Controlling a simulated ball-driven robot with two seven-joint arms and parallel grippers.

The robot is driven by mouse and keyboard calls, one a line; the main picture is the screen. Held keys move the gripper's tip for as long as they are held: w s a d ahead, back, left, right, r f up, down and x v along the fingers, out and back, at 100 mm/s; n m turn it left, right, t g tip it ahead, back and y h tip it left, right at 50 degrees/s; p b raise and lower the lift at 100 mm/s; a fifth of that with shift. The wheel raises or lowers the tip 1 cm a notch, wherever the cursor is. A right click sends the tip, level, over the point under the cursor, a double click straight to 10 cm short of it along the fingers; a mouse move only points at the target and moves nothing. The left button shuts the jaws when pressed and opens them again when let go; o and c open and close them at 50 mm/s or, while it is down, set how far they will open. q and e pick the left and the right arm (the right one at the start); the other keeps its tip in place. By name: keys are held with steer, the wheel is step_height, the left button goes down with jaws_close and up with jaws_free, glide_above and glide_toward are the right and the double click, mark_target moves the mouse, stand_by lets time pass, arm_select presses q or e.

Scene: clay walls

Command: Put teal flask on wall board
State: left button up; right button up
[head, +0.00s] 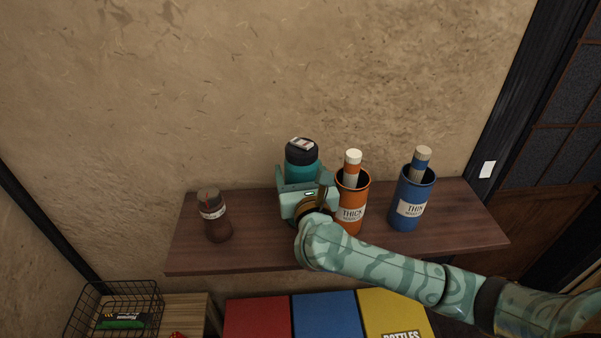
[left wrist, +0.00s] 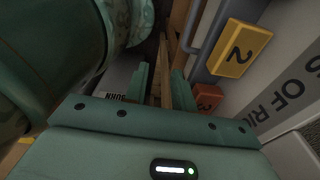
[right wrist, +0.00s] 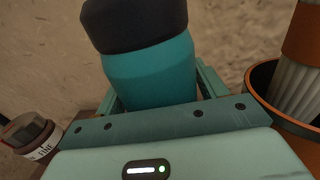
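The teal flask (head: 302,172) with its black lid is upright at the wall board (head: 460,222), a brown shelf along the wall. It also fills the middle of the right wrist view (right wrist: 150,72). My right gripper (head: 303,182) is around the flask's body, one finger on each side. I cannot tell whether the fingers press on it. The flask's base is hidden behind the gripper, so its contact with the board does not show. My left gripper shows only in the left wrist view (left wrist: 160,88), with a gap between its fingers and nothing between them.
A brown bottle (head: 216,222) stands on the board left of the flask. An orange cup (head: 348,215) is close to my right gripper's right side; a blue cup (head: 408,200) stands farther right. Red, blue and yellow boxes and a wire basket (head: 115,305) are below. Board between brown bottle and flask is clear.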

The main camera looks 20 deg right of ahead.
steer(key=s+a, duration=0.2)
steer(key=s, duration=1)
steer(key=shift+r+b, duration=0.15)
steer(key=shift+b, duration=0.3)
